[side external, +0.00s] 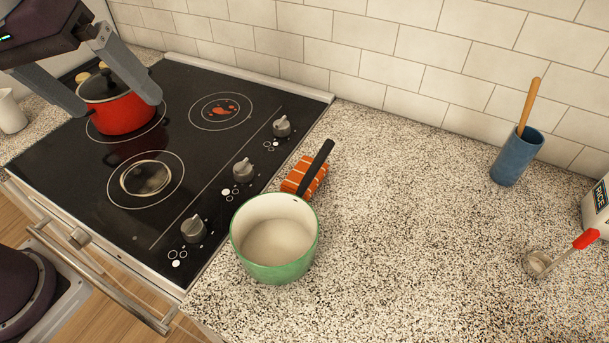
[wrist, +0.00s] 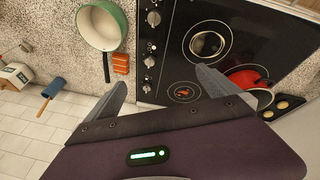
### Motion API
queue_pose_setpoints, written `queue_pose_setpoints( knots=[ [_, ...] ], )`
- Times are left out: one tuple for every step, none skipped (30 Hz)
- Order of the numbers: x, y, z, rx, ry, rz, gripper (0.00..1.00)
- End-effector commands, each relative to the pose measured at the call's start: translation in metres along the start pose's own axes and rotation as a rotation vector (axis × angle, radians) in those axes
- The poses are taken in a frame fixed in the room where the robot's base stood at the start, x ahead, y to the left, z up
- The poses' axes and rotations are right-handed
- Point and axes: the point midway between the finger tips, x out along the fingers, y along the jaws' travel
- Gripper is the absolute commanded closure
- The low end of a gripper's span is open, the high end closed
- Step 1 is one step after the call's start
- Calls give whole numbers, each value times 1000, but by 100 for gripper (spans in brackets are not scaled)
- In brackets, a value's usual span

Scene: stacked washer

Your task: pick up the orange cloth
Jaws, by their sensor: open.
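The orange cloth (side external: 304,178) is a small folded, striped piece on the counter, just right of the stove's knobs. In the side view the black handle of the green saucepan (side external: 275,240) crosses over it and hides part of it. The cloth also shows in the wrist view (wrist: 121,64), below the saucepan. My gripper (side external: 117,102) is open and empty, high over the left part of the stove near the red pot, well away from the cloth. In the wrist view my gripper's fingers (wrist: 164,88) are spread wide with nothing between them.
A red pot (side external: 118,110) with a dark lid stands on the black cooktop (side external: 165,225). Knobs line the cooktop's right edge. A blue cup with a wooden tool (side external: 517,155) and a white container (side external: 597,208) stand at the right. The counter (side external: 410,210) between is clear.

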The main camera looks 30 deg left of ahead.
Motion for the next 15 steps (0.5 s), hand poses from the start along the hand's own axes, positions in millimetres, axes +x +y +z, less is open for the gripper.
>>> queue_pose_setpoints(
  knots=[
    [14, 24, -23, -120, -54, -15, 0],
    [24, 39, -36, -204, -80, -28, 0],
    [40, 59, -50, -316, -110, -50, 0],
    [55, 74, -60, -398, -130, -70, 0],
    [71, 89, -68, -480, -148, -94, 0],
    [95, 108, -75, -588, -167, -129, 0],
    [114, 122, -79, -665, -177, -157, 0],
    [132, 134, -80, -737, -183, -186, 0],
    [157, 150, -80, -824, -186, -222, 0],
    [174, 160, -78, -884, -187, -249, 0],
    [190, 168, -76, -937, -185, -273, 0],
    [209, 177, -72, -997, -180, -299, 0],
    [220, 182, -69, -1034, -176, -316, 0],
    [228, 185, -67, -1063, -172, -329, 0],
    [237, 189, -64, -1091, -168, -341, 0]
  ],
)
